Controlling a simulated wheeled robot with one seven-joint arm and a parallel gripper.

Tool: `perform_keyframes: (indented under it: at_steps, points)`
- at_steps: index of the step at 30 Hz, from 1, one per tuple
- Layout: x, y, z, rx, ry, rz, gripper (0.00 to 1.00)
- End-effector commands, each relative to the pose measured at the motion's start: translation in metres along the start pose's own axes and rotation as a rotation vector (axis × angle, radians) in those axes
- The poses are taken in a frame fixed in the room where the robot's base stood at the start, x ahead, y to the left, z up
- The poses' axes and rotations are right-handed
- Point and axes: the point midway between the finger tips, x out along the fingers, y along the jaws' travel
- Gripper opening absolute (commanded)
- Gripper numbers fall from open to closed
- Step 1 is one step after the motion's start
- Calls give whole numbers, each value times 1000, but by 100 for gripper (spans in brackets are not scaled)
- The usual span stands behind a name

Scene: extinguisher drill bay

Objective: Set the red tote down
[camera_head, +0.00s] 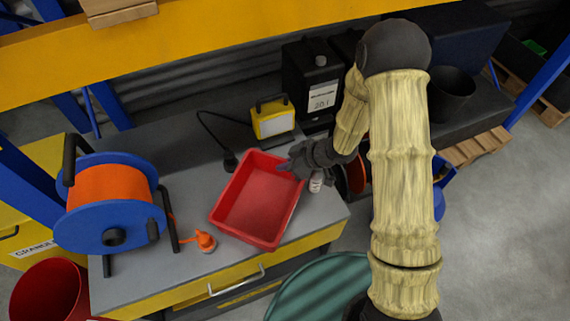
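The red tote (253,204) is an empty, open rectangular tray over the front right part of the grey workbench (170,255). Its near corner overlaps the bench's front edge in the picture. Whether its base touches the bench top or is a little above it, I cannot tell. My gripper (297,164) is at the tote's far right rim and appears shut on it. The dark fingers are small, and their far side is hidden. My arm reaches in from the right.
A yellow lamp (273,118) and black canisters (312,80) stand behind. A small white bottle (316,182) is right. A yellow beam (200,45) crosses above.

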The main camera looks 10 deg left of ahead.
Motion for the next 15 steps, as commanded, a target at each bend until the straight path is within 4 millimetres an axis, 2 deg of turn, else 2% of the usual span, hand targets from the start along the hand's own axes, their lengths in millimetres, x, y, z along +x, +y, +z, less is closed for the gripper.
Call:
perform_keyframes:
  at_steps: [7, 9, 11, 15]
  points:
    - [1, 0, 1, 0, 1, 0, 0]
    - [1, 0, 1, 0, 0, 0, 15]
    - [1, 0, 1, 0, 0, 0, 25]
    - [1, 0, 1, -1, 0, 0, 25]
